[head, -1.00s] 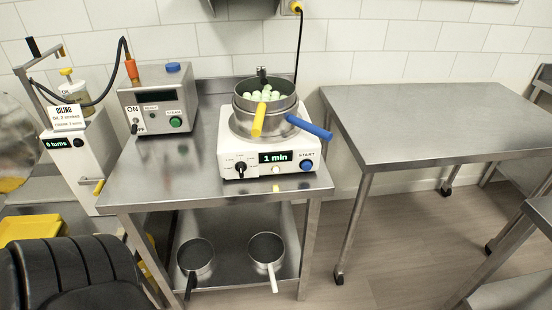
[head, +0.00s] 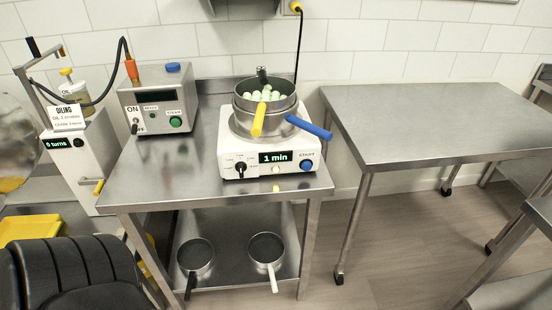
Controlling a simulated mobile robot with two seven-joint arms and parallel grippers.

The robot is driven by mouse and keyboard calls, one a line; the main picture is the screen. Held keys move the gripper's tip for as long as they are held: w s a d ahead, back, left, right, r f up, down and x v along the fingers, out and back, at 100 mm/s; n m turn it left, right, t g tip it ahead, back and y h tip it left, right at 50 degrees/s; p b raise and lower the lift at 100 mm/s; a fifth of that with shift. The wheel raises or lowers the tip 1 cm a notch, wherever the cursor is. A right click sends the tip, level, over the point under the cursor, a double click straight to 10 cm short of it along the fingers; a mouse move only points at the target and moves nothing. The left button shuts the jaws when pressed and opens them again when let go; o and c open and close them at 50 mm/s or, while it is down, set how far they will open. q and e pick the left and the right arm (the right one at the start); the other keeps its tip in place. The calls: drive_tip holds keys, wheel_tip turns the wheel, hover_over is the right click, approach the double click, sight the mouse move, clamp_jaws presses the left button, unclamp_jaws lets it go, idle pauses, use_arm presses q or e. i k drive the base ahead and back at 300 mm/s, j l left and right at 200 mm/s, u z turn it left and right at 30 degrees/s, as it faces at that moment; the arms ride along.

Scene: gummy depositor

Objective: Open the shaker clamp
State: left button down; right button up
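The shaker (head: 230,158) is a white box on the steel table, with a lit "1 min" display, a black knob and a blue START button. A steel sieve pan (head: 284,108) holding several pale green gummies sits on top of it. A yellow handle (head: 258,118) points to the front and a blue handle (head: 309,127) points to the right front. A small black clamp part (head: 262,74) stands at the back rim of the pan. I cannot tell whether the clamp is closed. Neither of my grippers is in view.
A grey control box (head: 158,104) with an orange connector stands left of the shaker. An oiling station (head: 75,160) is at the far left. Two pans (head: 195,255) sit on the lower shelf. The right table (head: 420,120) is bare. A black ribbed object (head: 70,268) fills the lower left.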

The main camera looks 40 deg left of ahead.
sight(263, 76)
drive_tip(key=u, duration=1.45)
drive_tip(key=i+l+u, duration=0.1)
drive_tip(key=l+u, duration=0.15)
drive_tip(key=l, duration=0.25)
